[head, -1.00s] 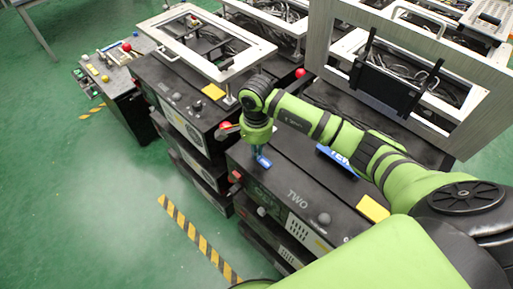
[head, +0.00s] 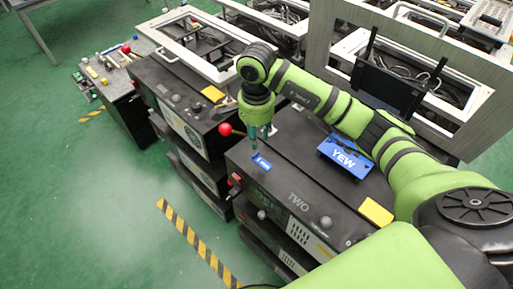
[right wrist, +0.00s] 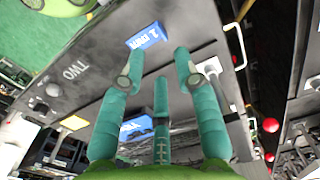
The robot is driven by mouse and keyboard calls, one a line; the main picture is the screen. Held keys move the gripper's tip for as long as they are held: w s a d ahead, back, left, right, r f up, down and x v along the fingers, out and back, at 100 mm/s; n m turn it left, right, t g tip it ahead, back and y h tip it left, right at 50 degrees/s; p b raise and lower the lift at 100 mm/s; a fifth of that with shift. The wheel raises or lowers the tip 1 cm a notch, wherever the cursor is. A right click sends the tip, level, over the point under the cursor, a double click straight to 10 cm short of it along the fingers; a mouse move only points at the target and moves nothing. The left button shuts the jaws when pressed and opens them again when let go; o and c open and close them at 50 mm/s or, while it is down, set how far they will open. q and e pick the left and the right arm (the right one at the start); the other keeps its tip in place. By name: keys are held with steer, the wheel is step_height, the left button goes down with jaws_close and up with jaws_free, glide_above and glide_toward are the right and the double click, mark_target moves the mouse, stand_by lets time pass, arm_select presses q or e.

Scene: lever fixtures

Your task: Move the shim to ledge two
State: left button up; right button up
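A small blue block with white lettering, which I take for the shim (head: 261,162), lies on the black top of the unit marked TWO (head: 290,185), near its front left corner. It also shows in the right wrist view (right wrist: 146,36), just beyond the fingertips, with its lettering too small to read surely. My right gripper (head: 262,140) points down above and slightly behind the block, apart from it. In the right wrist view its teal fingers (right wrist: 155,70) are spread with nothing between them. My left gripper is not in view.
A blue block marked YEW (head: 345,157) and a yellow block (head: 376,211) lie farther right on the same unit. A red-ball lever (head: 225,129) stands close to my right gripper. A grey upright frame (head: 330,35) rises behind.

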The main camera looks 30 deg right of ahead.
steer(key=shift+r+b, duration=0.35)
steer(key=shift+r, duration=1.95)
